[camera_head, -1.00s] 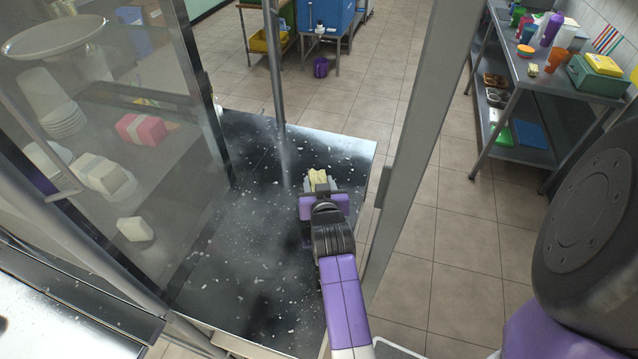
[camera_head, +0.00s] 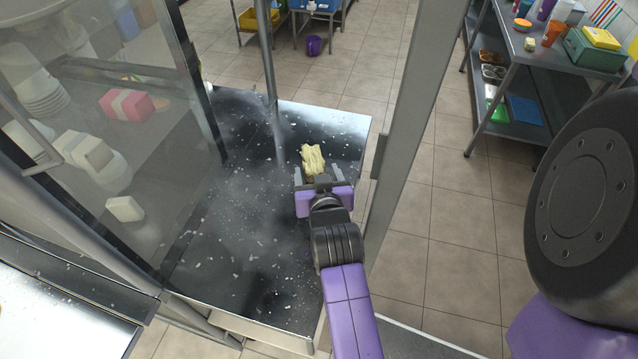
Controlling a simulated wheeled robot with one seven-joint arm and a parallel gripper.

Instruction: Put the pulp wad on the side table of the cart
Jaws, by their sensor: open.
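The pulp wad (camera_head: 313,158) is a pale yellow, rough, elongated lump. It lies on or just above the black side table (camera_head: 250,235), near its right edge; I cannot tell whether it touches the surface. My gripper (camera_head: 319,176) is open just on the near side of the wad, its grey fingers spread apart. The wad's near end is close to the fingers or between them, and most of it shows beyond them. The tabletop is speckled with white bits.
A thin metal post (camera_head: 271,90) rises beside the table's far part, and a thick grey post (camera_head: 415,110) stands right of my gripper. A glass panel (camera_head: 100,130) closes the left side. A steel shelf table (camera_head: 510,60) with containers stands at the far right.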

